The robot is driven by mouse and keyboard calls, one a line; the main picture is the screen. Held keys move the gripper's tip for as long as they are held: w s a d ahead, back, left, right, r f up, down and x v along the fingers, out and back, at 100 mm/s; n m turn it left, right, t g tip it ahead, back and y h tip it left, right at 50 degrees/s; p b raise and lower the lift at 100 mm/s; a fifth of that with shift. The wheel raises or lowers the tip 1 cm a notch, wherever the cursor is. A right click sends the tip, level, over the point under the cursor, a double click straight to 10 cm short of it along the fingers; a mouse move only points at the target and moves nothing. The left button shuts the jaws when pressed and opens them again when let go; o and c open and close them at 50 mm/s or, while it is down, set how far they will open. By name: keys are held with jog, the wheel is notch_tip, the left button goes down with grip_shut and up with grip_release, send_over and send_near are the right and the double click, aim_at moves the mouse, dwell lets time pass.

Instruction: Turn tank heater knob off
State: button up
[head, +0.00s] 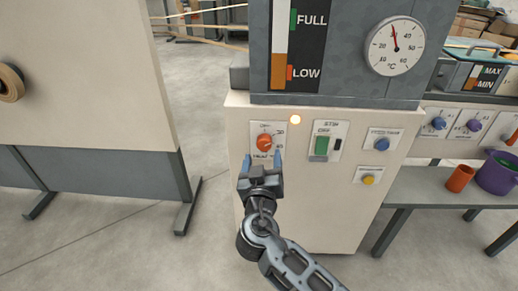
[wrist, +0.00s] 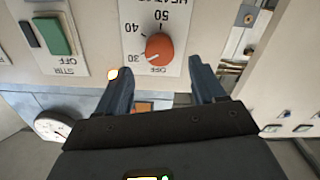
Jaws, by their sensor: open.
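The orange heater knob (head: 264,142) sits on a white plate on the front of the cream cabinet, with OFF and numbers printed round it. The wrist view shows the knob (wrist: 159,47) upside down; its pale mark seems to point toward 30, but is small. My gripper (head: 262,159) is open and empty, just in front of and below the knob in the head view. In the wrist view my gripper's blue fingers (wrist: 160,72) are spread to either side of the knob, seemingly short of it.
A lit orange lamp (head: 295,119) is right of the knob. A green STIR switch (head: 322,146), a blue knob (head: 382,144) and a yellow button (head: 368,180) share the panel. A thermometer dial (head: 395,46) and level gauge are above. A cream panel (head: 80,75) stands left.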

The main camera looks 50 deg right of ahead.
aim_at(264, 146)
jog(key=x, duration=0.6)
jog(key=c, duration=1.1)
